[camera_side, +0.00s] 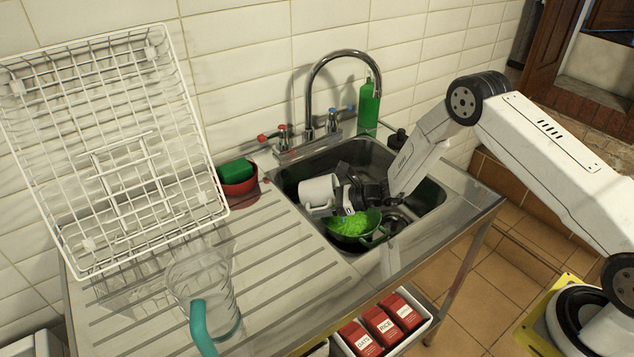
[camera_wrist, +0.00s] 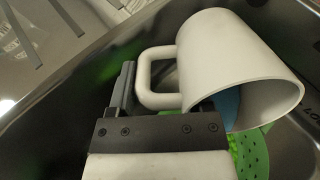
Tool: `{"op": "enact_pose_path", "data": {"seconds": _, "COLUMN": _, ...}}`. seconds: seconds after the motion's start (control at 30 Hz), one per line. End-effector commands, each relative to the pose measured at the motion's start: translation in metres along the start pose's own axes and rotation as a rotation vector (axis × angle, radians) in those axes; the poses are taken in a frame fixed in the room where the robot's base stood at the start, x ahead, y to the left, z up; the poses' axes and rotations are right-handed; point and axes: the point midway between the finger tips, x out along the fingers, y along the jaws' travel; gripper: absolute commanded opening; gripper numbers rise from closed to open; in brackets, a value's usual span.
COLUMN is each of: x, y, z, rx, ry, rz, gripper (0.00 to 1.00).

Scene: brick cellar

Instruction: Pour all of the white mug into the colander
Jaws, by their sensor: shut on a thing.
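The white mug (camera_side: 319,190) is held by my gripper (camera_side: 345,194) above the sink, over the left part of the green colander (camera_side: 352,236). In the wrist view, the mug (camera_wrist: 222,62) is tilted on its side with its mouth facing down and right. Its handle (camera_wrist: 150,78) is at the jaws of my gripper (camera_wrist: 125,95), which is shut on it. The colander (camera_wrist: 253,150) is below the mug and partly hidden by it. Bright green stuff (camera_side: 350,226) shows inside the colander.
The steel sink (camera_side: 425,193) has a tall tap (camera_side: 312,85) behind it and a green bottle (camera_side: 368,107). A red pot with a green sponge (camera_side: 236,172), a clear jug (camera_side: 205,290) and a white dish rack (camera_side: 110,150) stand on the drainer to the left.

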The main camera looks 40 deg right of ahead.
Motion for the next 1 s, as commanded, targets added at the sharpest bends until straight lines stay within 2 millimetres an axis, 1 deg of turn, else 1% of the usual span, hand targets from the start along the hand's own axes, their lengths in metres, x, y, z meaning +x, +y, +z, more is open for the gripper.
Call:
{"op": "enact_pose_path", "data": {"seconds": 0.33, "x": 0.002, "y": 0.0, "z": -0.009, "rx": 0.0, "ry": -0.039, "rz": -0.006, "gripper": 0.0}}
{"op": "enact_pose_path", "data": {"seconds": 1.0, "x": -0.009, "y": 0.0, "z": -0.009, "rx": 0.004, "ry": -0.112, "rz": -0.013, "gripper": 0.0}}
